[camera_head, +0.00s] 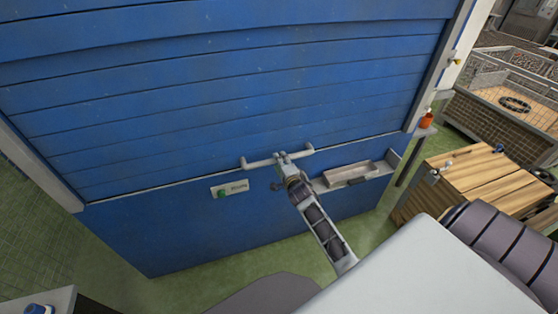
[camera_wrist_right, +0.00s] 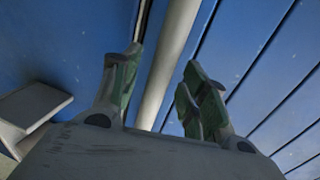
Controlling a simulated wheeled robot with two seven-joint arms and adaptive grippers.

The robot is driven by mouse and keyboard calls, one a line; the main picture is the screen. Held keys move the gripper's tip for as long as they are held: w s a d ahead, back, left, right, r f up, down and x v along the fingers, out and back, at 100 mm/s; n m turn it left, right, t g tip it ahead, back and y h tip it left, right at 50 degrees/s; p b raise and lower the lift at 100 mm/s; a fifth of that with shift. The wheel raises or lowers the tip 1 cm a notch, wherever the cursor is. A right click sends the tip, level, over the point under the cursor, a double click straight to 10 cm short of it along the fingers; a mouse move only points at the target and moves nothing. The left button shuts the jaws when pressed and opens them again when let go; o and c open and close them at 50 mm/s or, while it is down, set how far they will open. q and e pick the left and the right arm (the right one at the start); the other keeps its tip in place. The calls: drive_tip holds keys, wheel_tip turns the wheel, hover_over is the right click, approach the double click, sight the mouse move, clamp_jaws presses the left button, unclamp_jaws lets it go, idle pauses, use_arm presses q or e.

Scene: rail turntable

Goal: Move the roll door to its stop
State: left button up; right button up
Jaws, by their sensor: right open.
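The blue slatted roll door (camera_head: 220,85) fills the upper part of the head view, between pale side posts. Its lower edge lies along the top of a plain blue lower panel (camera_head: 150,235). A pale grey bar handle (camera_head: 258,163) runs across near that lower edge. My right gripper (camera_head: 283,158) is at the middle of the handle. In the right wrist view the handle (camera_wrist_right: 172,55) passes between the spread fingers of the right gripper (camera_wrist_right: 158,92), with visible gaps on both sides. My left gripper is not in view.
A small plate with a green button (camera_head: 222,193) is left of the handle. A grey shelf (camera_head: 350,176) juts out at right. A wooden-topped unit (camera_head: 485,180), an orange bottle (camera_head: 427,119) and a mesh crate (camera_head: 505,100) stand further right. Green floor shows below the panel.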

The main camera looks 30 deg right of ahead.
drive_tip(key=shift+x, duration=1.15)
drive_tip(key=shift+c, duration=0.2)
clamp_jaws()
